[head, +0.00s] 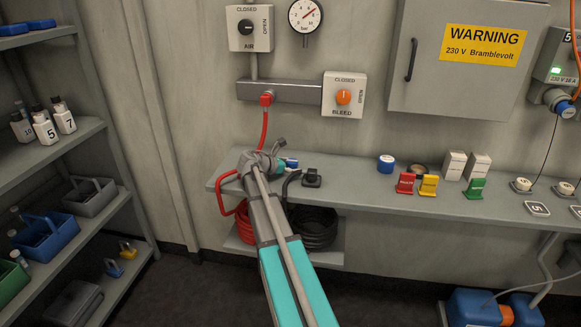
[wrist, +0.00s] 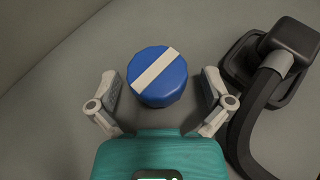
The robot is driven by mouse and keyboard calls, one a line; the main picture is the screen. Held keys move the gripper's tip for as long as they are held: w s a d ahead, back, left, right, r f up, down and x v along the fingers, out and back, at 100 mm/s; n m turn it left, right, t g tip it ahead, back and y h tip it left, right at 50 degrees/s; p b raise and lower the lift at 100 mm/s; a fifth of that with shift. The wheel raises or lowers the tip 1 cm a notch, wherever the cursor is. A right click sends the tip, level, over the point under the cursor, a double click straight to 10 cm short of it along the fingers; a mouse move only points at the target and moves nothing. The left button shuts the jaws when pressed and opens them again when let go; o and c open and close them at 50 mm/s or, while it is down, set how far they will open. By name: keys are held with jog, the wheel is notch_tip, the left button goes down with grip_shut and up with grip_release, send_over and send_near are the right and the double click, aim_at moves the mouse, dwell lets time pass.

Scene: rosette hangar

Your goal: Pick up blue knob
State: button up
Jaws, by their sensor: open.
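The blue knob (wrist: 157,78) with a white stripe across its top sits on the grey surface in the wrist view. My gripper (wrist: 160,100) is open, with one finger on each side of the knob and visible gaps between. The knob looks apart from both fingers. In the head view my gripper (head: 283,154) is over the left end of the wall shelf. A small blue patch (head: 291,162) beside it appears to be the knob, mostly hidden by the gripper.
A black fitting with a thick black cable (wrist: 285,60) stands close to the right finger. On the shelf (head: 350,190) to the right are a blue round item (head: 386,162), red, yellow and green tags, and white boxes. A red hose (head: 265,122) hangs left of my arm.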

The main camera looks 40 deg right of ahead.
aim_at(292, 161)
jog(key=shift+c, duration=0.3)
jog(key=c, duration=1.1)
jog(key=shift+r, duration=0.15)
notch_tip(292, 161, up, 3)
jog(key=p, duration=0.3)
jog(key=s+r+p, duration=0.3)
jog(key=s, duration=0.1)
jog(key=s+a+r+p, duration=0.1)
jog(key=s+r+p, duration=0.2)
jog(key=s, duration=0.2)
jog(key=s+a+r+p, duration=0.1)
jog(key=s+r+p, duration=0.2)
jog(key=s+p, duration=0.1)
jog(key=shift+s+r, duration=0.35)
jog(key=shift+s, duration=0.1)
